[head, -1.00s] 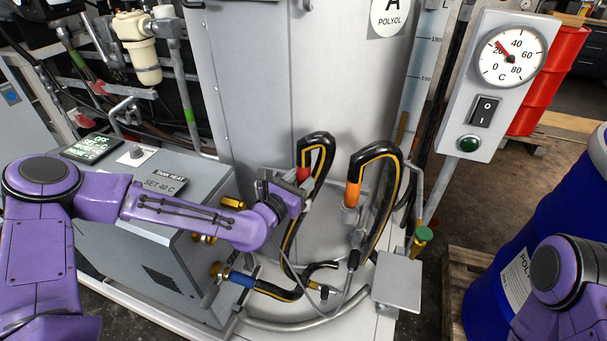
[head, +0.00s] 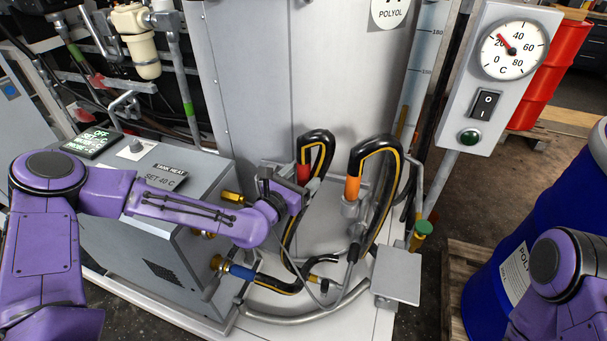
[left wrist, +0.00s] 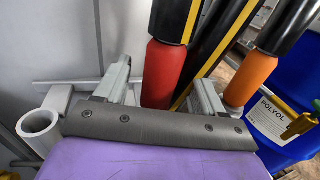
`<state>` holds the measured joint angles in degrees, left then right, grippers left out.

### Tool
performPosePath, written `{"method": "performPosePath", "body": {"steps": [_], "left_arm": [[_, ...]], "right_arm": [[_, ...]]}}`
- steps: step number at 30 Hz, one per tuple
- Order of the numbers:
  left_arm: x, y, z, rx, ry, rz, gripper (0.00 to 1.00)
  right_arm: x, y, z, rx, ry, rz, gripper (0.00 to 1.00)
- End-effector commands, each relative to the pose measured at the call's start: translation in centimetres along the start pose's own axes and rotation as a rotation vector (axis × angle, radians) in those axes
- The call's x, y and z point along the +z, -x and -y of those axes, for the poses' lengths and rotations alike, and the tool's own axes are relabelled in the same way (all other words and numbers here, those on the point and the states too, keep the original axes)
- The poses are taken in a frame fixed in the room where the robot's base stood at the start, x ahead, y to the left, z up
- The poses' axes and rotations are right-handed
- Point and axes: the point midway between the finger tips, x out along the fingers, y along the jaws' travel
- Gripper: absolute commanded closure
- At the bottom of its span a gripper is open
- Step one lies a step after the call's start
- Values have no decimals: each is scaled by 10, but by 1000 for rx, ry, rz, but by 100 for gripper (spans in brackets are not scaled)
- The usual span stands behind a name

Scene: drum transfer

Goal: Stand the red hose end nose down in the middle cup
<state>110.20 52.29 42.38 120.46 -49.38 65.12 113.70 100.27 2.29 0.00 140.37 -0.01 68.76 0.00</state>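The red hose end (head: 304,173) hangs nose down from its looped black and yellow hose; it also shows in the left wrist view (left wrist: 163,72). My left gripper (head: 296,190) is at it, with one finger on each side. In the left wrist view the fingers (left wrist: 163,85) are apart, with a clear gap on the left of the red end and a narrow one on the right. Its nose is hidden behind my gripper, as is the middle cup, so I cannot tell how it sits. An empty grey cup (left wrist: 38,124) is at the left.
The orange hose end (head: 352,188) stands in a grey cup (head: 349,208) just right of the red one. A blue-ended hose (head: 242,272) lies lower left. A grey heater box (head: 165,215) stands under my left arm. A blue drum (head: 545,225) is at the right.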

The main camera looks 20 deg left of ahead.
Motion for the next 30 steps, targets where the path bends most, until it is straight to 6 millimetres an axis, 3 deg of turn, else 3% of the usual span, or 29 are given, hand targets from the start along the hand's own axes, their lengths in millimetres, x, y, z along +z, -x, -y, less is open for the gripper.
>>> {"method": "performPosePath", "body": {"steps": [7,15,18,23,30], "left_arm": [[-2,14,-1,2,2,-1,31],[-1,78,-2,4,6,2,31],[0,94,-2,3,3,0,31],[0,105,0,0,1,1,31],[0,106,0,-1,0,0,31]], "right_arm": [[2,-4,0,0,0,0,43],[6,-14,1,0,0,0,43],[6,-14,1,0,0,0,43],[6,-14,1,0,0,0,43],[6,-14,1,0,0,0,43]]}}
